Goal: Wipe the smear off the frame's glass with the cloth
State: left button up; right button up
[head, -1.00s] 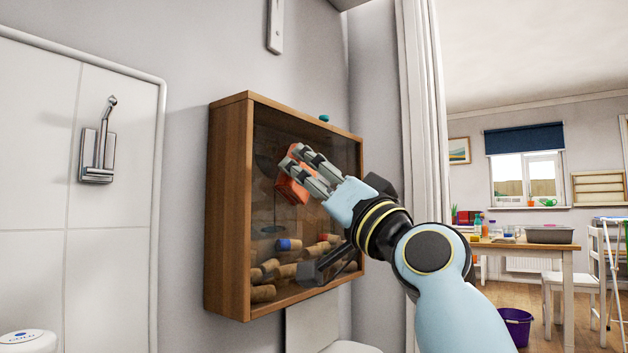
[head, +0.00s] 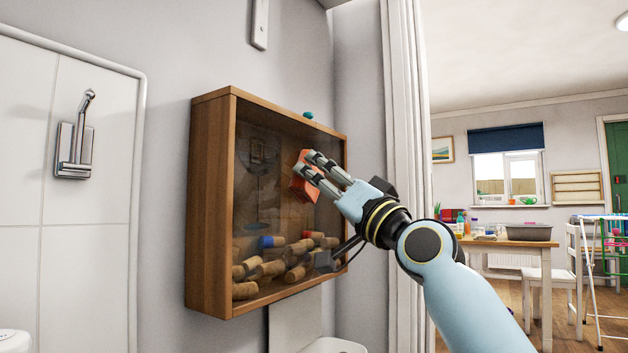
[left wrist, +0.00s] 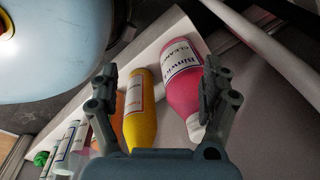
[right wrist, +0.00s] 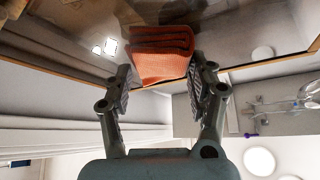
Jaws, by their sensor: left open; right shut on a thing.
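The frame (head: 212,205) is a deep wooden box with a glass front (head: 270,200), fixed to the wall, with corks inside. My right gripper (head: 312,165) is shut on a folded orange cloth (head: 303,182), held at the upper right part of the glass. The cloth also shows between the fingers in the right wrist view (right wrist: 162,55), at or very near the glass; exact contact is unclear. I cannot clearly tell a smear from the dark marks and reflections on the glass. My left gripper (left wrist: 160,85) is open, with nothing held, and out of the head view.
In the left wrist view, a pink-red cleaner bottle (left wrist: 184,75), a yellow bottle (left wrist: 141,112) and other bottles stand on a white shelf beyond the open fingers. A small teal object (head: 308,115) sits on the frame's top.

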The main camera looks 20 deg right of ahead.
pick_arm(q)
jog(key=shift+g, duration=0.3)
jog(key=f+b, duration=0.1)
jog(key=s+f+b, duration=0.1)
jog(key=f+b, duration=0.1)
jog(key=f, duration=0.1)
jog(key=shift+s+b, duration=0.35)
jog(key=shift+s, duration=0.05)
pick_arm(e)
jog(key=w+d, duration=0.5)
jog(key=d, duration=0.1)
jog(key=shift+d, duration=0.15)
jog(key=shift+s, duration=0.1)
pick_arm(q)
jog(key=shift+w+r+p, duration=0.3)
jog(key=shift+r+p, duration=0.35)
jog(key=shift+w+r+p, duration=0.3)
jog(key=shift+r+p, duration=0.3)
jog(key=shift+r, duration=0.05)
pick_arm(e)
jog(key=shift+s+d, duration=0.9)
jog(key=shift+s, duration=0.25)
jog(key=shift+s+d, duration=0.9)
jog(key=shift+s, duration=0.25)
pick_arm(q)
jog(key=shift+r, duration=0.1)
pick_arm(e)
jog(key=shift+s, duration=0.1)
